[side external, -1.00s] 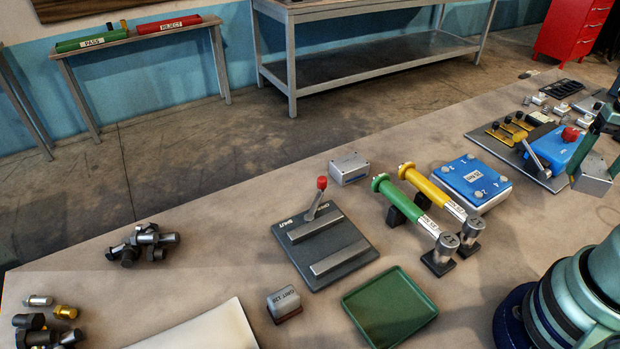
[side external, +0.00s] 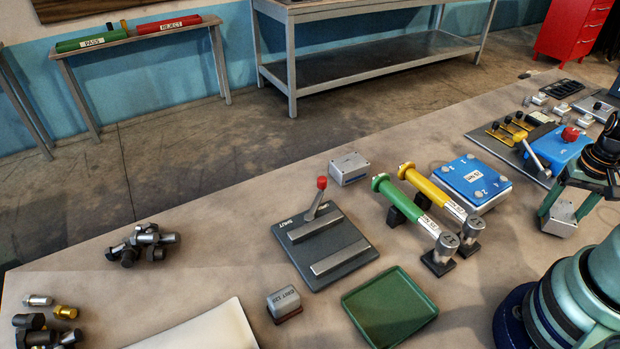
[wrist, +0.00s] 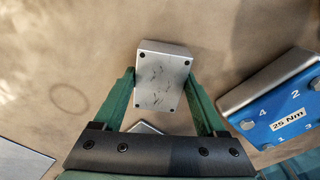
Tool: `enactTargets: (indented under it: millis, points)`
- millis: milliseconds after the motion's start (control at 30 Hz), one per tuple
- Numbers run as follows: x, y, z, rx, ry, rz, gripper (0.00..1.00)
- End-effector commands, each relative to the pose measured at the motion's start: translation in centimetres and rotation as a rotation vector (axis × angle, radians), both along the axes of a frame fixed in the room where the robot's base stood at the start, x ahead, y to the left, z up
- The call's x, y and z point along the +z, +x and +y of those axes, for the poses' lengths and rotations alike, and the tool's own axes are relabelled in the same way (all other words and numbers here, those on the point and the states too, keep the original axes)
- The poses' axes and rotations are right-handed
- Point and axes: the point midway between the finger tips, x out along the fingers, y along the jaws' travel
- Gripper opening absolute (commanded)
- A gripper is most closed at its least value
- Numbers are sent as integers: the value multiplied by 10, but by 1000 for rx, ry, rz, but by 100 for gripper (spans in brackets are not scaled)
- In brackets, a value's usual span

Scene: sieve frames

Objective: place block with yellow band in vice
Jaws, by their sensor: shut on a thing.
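My gripper (side external: 565,205) is shut on a silver-grey block (side external: 560,219) at the right of the side external view, low near the bench. The wrist view shows the block (wrist: 162,75) between my two green fingers, with dark corner dots and scratch marks on its face. No yellow band shows on the visible faces. The likely vice, a dark plate (side external: 290,262) with two parallel grey bars and a red-knobbed lever (side external: 318,195), stands mid-bench, left of my gripper and well apart from it. Another grey block (side external: 349,168) with a bluish band lies behind it.
A blue device with a lever (side external: 562,150) stands behind my gripper.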

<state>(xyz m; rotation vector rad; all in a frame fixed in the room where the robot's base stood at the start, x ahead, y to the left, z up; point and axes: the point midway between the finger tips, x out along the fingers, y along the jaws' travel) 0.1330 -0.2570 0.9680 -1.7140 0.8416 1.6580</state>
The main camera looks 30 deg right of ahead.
Motion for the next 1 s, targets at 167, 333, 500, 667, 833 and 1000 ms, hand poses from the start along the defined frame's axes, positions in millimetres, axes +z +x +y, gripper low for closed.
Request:
enactTargets:
  millis: [167,333,500,667,833,1000]
  points:
    - [-3,0,-1,0,-3,-1,0]
    - [-3,0,-1,0,-3,-1,0]
    - [-5,0,0,0,0,0,93]
    - [-5,0,0,0,-1,-1,100]
    - [-4,0,0,0,-2,-1,100]
    - [8,1,-1,0,-5,-2,100]
